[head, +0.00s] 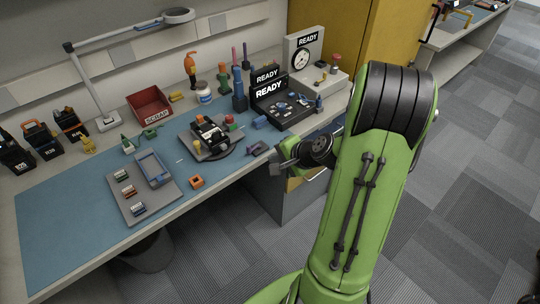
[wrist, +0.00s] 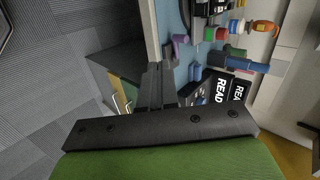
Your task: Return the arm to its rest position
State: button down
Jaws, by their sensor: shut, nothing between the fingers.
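My green arm rises at the right of the head view and bends over at its black-banded joint. My gripper (head: 276,164) points left, just off the front edge of the workbench, and is partly hidden by the wrist. In the wrist view my gripper (wrist: 160,66) has its dark fingers together with nothing between them. A purple part (head: 258,148) lies on the blue mat (head: 75,216) close to the fingertips, apart from them. It also shows in the wrist view (wrist: 181,39).
A black READY case (head: 290,112) and a grey gauge tester (head: 303,52) stand at the bench's right end. A radio sits on a round stand mid-bench. A red SCRAP bin (head: 150,103) and a lamp (head: 105,120) are behind. The floor (head: 455,190) at right is clear.

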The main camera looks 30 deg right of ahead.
jog(key=shift+v, duration=1.35)
jog(key=shift+a, duration=0.25)
jog(key=s+a+r+n+g+p, duration=0.1)
jog(key=a+r+n+g+p, duration=0.1)
jog(key=a+r+n, duration=0.5)
jog(key=s+a+r+n+h+p, duration=0.1)
jog(key=s+a+r+n, duration=0.3)
jog(key=s, duration=0.4)
jog(key=s+a+r+n+g+p, duration=0.1)
jog(key=s+a+r+n, duration=0.3)
jog(key=s, duration=0.4)
notch_tip(320, 180, up, 2)
jog(key=shift+s+a+r+n+g+h, duration=0.2)
jog(key=shift+s+a+n+g+h, duration=0.15)
jog(key=shift+a, duration=0.55)
jog(key=shift+w, duration=0.1)
